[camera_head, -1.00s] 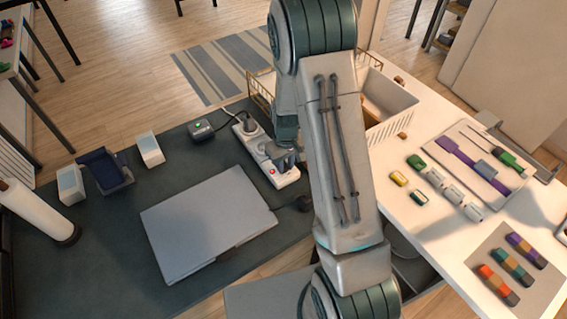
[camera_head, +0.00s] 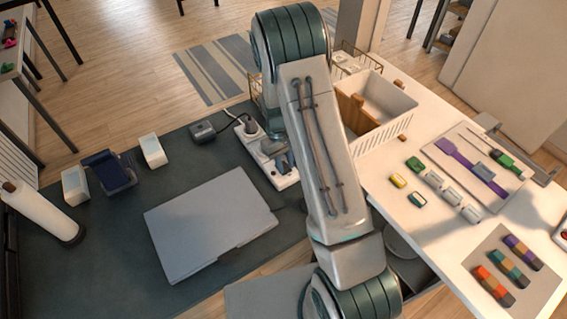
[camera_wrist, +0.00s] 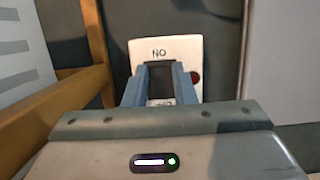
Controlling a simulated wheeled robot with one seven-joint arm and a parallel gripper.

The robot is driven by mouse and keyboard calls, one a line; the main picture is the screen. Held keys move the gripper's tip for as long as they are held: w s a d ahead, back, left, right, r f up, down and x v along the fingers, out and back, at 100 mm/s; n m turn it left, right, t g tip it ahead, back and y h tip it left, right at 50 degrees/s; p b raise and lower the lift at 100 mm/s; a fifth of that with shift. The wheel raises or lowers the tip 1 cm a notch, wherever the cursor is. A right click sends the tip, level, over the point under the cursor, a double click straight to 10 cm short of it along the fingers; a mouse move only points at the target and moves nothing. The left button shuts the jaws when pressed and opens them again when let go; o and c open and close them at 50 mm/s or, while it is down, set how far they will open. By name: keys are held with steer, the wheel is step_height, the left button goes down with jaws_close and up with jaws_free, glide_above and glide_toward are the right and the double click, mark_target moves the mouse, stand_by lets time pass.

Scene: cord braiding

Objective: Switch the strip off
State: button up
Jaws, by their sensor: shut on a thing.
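The white power strip (camera_head: 287,182) lies on the dark desk mat, partly hidden by my arm. In the wrist view its end panel (camera_wrist: 183,48) shows the upside-down word ON above a dark switch (camera_wrist: 160,80). A second label below the switch is partly covered. The round red lamp (camera_wrist: 196,78) beside the switch looks dark. My gripper (camera_wrist: 160,88) has its blue fingers on either side of the switch, shut on it. In the head view my gripper (camera_head: 284,163) is low over the strip's near end.
A plug sits in the strip's far end, with a cable to a small dark box (camera_head: 203,132). A closed grey laptop (camera_head: 210,225) lies just left of the strip. A white basket (camera_head: 385,100) and the white table (camera_head: 400,235) are to the right.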

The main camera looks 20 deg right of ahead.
steer(key=o, duration=1)
steer(key=shift+a, duration=0.1)
steer(key=shift+r, duration=0.1)
steer(key=shift+b+v, duration=1)
steer(key=shift+v, duration=5.8)
